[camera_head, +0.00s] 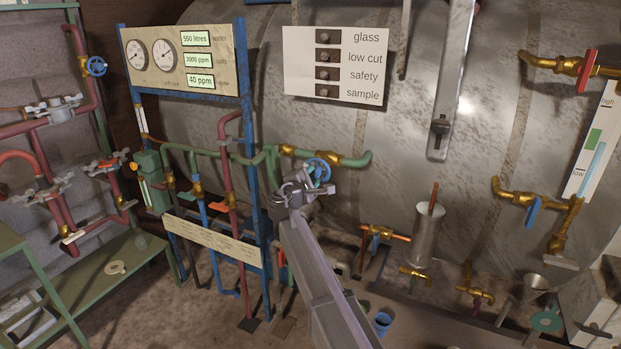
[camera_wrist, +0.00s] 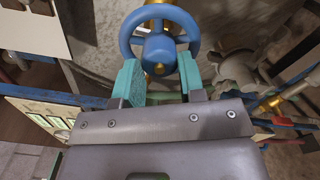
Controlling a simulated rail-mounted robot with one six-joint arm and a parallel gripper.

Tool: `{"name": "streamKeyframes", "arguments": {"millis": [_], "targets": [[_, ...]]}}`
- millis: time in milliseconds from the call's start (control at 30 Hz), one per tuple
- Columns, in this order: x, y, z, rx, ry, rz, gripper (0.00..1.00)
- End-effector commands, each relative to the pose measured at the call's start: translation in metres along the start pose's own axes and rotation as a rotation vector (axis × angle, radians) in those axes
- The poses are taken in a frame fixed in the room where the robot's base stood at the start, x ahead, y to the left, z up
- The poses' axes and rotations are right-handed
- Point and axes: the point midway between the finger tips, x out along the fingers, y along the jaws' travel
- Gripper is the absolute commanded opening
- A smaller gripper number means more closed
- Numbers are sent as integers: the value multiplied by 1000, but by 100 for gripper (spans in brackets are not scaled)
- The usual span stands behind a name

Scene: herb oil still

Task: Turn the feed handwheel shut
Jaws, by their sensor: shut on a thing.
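A blue handwheel (camera_head: 318,165) with a round hub sits on a brass valve (camera_head: 328,158) in the green pipe in front of the big tank. In the wrist view the same handwheel (camera_wrist: 158,47) fills the top middle. My gripper (camera_head: 321,176) reaches up to it from below. In the wrist view my gripper (camera_wrist: 161,76) has its two teal finger pads on either side of the wheel's lower rim and hub, and it is shut on the wheel. The lower part of the wheel is partly hidden by the pads.
The green pipe (camera_head: 358,160) runs on both sides of the valve. A blue frame (camera_head: 262,215) with a gauge panel (camera_head: 187,60) stands to the left. Another blue handwheel (camera_head: 96,66) is at the far left. A metal cylinder (camera_head: 428,235) stands at the right.

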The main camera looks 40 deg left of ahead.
Motion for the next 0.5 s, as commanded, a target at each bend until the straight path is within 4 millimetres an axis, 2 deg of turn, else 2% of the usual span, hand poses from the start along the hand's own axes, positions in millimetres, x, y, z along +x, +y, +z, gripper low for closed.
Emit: {"name": "streamKeyframes", "arguments": {"millis": [500], "targets": [[0, 1, 0, 486, 0, 0, 13]]}}
